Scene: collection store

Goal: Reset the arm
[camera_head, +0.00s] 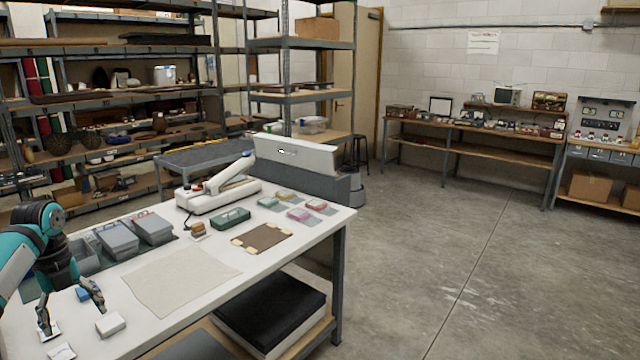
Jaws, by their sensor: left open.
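My left arm comes in from the left edge in the camera_head view. My left gripper (70,308) is open, low over the near left corner of the white table (275,272). Its two dark fingers are spread, with nothing held between them. Small white pieces (62,352) lie below the gripper. My right gripper is not in view.
Grey bins (118,238) stand behind the gripper. A pale cloth (181,279), a brown mat (262,238), a green case (231,219) and a white device (218,190) are on the table. Shelves (110,95) stand behind. The floor (450,260) to the right is clear.

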